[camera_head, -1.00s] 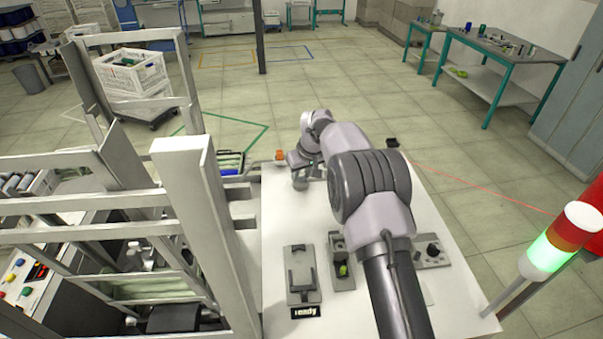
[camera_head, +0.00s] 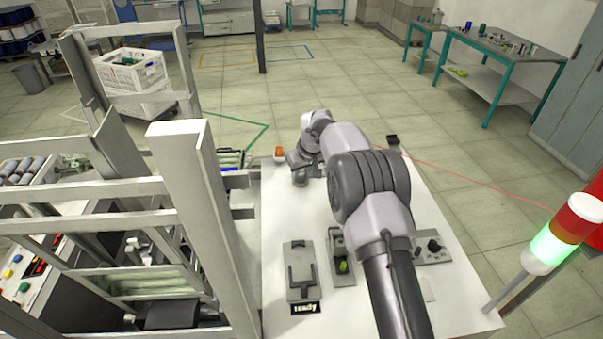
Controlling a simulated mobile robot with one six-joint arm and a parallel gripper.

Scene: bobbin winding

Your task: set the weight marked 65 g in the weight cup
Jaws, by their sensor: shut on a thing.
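My arm reaches over the white table (camera_head: 300,220), and its end folds down near the table's far left part. My gripper (camera_head: 299,181) is small and partly covered by my wrist. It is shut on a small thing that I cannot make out. No 65 g mark can be read. I cannot pick out the weight cup with certainty. A small orange thing (camera_head: 279,151) with a pale base stands at the table's far left corner, left of my wrist. A small black thing (camera_head: 392,140) is at the far right edge.
Near the front are a grey plate with a dark fork (camera_head: 300,270), a "ready" display (camera_head: 305,308), a grey fixture with a green part (camera_head: 342,266) and a plate with a black knob (camera_head: 433,246). A white frame (camera_head: 185,190) stands left; a lit signal lamp (camera_head: 552,246), right.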

